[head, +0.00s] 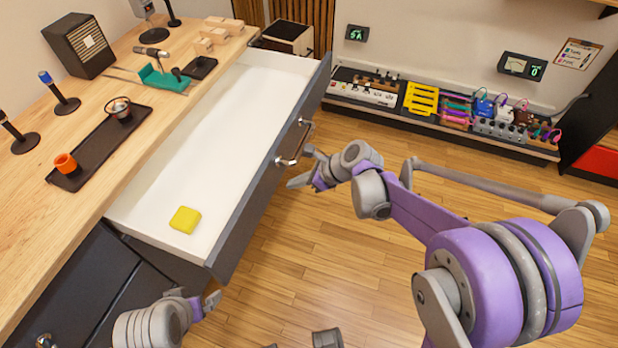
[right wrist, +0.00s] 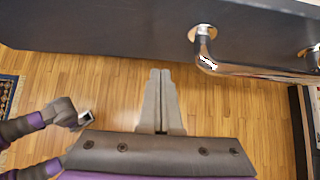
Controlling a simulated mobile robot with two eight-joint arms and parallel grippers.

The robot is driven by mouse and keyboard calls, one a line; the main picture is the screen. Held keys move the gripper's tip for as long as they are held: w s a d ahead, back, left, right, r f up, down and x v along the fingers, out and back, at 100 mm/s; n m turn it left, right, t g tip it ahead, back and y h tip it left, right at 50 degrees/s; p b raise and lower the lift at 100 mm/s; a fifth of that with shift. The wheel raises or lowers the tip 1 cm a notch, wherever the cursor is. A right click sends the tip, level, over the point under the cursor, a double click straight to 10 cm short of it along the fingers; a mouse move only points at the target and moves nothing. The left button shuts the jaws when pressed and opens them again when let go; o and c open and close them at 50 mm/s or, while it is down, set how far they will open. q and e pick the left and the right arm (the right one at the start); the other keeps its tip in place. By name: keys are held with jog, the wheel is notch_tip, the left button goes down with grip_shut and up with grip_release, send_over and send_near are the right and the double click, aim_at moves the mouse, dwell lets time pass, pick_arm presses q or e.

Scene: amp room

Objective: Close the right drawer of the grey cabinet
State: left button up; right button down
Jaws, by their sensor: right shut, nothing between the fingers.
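The right drawer (head: 235,100) of the grey cabinet (head: 75,280) is pulled far out, showing its white inside. A yellow block (head: 185,219) lies in its near end. The drawer's dark grey front carries a metal bar handle (head: 294,150), which also shows in the right wrist view (right wrist: 250,70). My right gripper (head: 300,178) is outside the drawer, close to the front near the handle. In the right wrist view its fingers (right wrist: 160,75) are together and empty, apart from the handle. My left gripper (head: 208,303) is low, near the drawer's near corner; its jaw opening is unclear.
The wooden top (head: 60,220) holds a dark tray (head: 95,150) with an orange cup (head: 66,163), microphones and a speaker (head: 78,45). A low shelf of pedals (head: 440,115) stands along the back wall. The wooden floor (head: 330,240) before the drawer is clear.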

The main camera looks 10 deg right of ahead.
jog(key=shift+w+a, duration=0.55)
jog(key=shift+a, duration=0.3)
jog(key=shift+w+a, duration=0.55)
jog(key=shift+a, duration=0.3)
jog(key=shift+a, duration=0.1)
